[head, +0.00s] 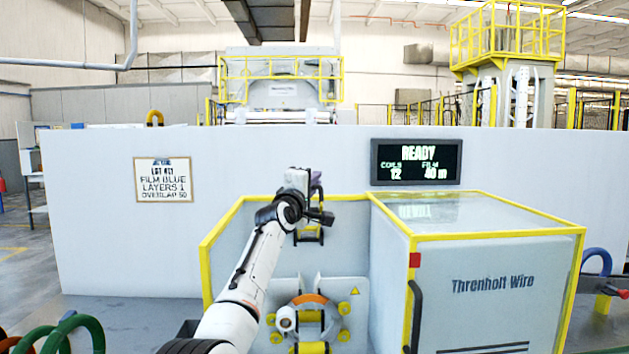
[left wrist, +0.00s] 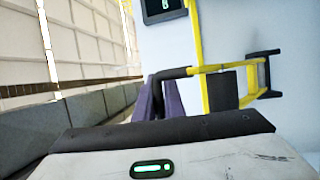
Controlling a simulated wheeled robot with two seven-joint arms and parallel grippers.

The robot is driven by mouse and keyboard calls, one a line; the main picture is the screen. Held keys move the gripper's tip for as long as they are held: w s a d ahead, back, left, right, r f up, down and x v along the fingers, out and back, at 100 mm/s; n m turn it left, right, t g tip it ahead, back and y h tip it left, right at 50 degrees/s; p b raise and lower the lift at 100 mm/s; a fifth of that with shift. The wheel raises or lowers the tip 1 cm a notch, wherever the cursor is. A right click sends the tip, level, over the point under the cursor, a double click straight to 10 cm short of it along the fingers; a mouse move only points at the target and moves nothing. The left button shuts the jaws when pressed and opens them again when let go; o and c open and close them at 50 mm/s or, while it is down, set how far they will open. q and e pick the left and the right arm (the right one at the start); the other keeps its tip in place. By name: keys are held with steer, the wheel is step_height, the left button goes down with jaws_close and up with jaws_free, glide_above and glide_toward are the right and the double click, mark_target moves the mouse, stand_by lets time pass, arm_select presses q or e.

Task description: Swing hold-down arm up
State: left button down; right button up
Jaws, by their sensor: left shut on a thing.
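The hold-down arm (left wrist: 221,69) is a yellow bar with a black grip (left wrist: 174,75) at its end, clearest in the left wrist view. My left gripper (left wrist: 160,98), with purple fingers, is shut on that grip. In the head view, my left gripper (head: 317,188) is raised in front of the white wall, above the wrapping station. Part of the arm's black and yellow mount (head: 310,232) shows below it. My wrist hides much of the hold-down arm there. My right gripper is not in view.
Below, an orange coil (head: 311,299) sits among yellow rollers (head: 345,309), with a white roll (head: 287,319) beside it. A yellow-framed cabinet (head: 490,280) stands close on the right. A screen (head: 416,161) reads READY. Green coils (head: 72,325) are at lower left.

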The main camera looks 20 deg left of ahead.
arm_select(q)
steer(key=shift+w+a+f, duration=0.1)
steer(key=shift+a+f, duration=0.1)
steer(key=shift+f, duration=0.75)
steer(key=c, duration=1.8)
jaws_free()
steer(key=shift+c, duration=0.2)
steer(key=shift+s+r+p, duration=0.3)
steer(key=shift+s+r, duration=0.75)
steer(key=shift+s, duration=0.25)
steer(key=shift+s+r+p, duration=0.25)
steer(key=shift+s+r, duration=0.8)
steer(key=shift+s, duration=0.2)
steer(key=s, duration=0.1)
steer(key=s+r, duration=0.1)
steer(key=s, duration=0.1)
steer(key=s+r, duration=0.1)
steer(key=s, duration=0.1)
steer(key=shift+d+r, duration=0.1)
steer(key=shift+d, duration=0.3)
